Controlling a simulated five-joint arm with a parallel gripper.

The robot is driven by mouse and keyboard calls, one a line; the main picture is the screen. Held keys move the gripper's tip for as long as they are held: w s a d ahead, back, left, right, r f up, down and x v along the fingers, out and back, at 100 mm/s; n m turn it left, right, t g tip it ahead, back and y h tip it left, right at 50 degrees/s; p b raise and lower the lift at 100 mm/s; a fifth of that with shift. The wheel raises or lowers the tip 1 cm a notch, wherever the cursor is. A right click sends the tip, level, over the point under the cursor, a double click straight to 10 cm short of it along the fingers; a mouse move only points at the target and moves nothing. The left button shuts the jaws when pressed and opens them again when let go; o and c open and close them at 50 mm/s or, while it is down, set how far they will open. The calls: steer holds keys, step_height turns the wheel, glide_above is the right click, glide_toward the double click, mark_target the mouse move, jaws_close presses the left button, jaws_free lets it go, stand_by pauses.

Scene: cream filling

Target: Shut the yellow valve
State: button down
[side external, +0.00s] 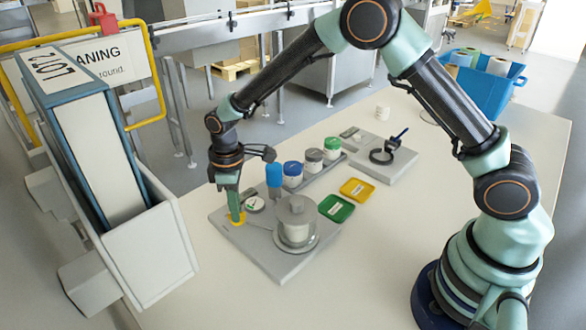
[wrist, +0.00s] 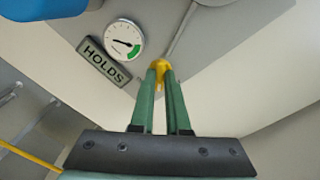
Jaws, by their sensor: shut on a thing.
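The yellow valve (side external: 235,219) sits near the left corner of the grey base plate (side external: 280,266). My gripper (side external: 236,214) points down over it, with its green fingers shut on the valve. In the wrist view the yellow valve (wrist: 160,66) shows between the fingertips of my gripper (wrist: 160,72), which hide part of it. A round gauge (wrist: 124,40) with a green sector stands beside a plate reading HOLDS (wrist: 103,62). A thin pipe runs from the valve toward a clear-walled vessel (side external: 296,222) on the base plate.
A blue-topped cylinder (side external: 274,175) and several lidded jars stand behind the valve. A green tray (side external: 336,208) and a yellow tray (side external: 357,189) lie to the right. A tall carton in a grey holder (side external: 148,245) stands at the left. The front table is clear.

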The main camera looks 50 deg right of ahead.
steer(key=n, duration=0.4)
steer(key=shift+n, duration=0.4)
steer(key=n, duration=0.4)
steer(key=shift+n, duration=0.3)
steer(key=c, duration=0.9)
jaws_free()
steer(key=shift+r, duration=0.15)
step_height(320, 180, up, 12)
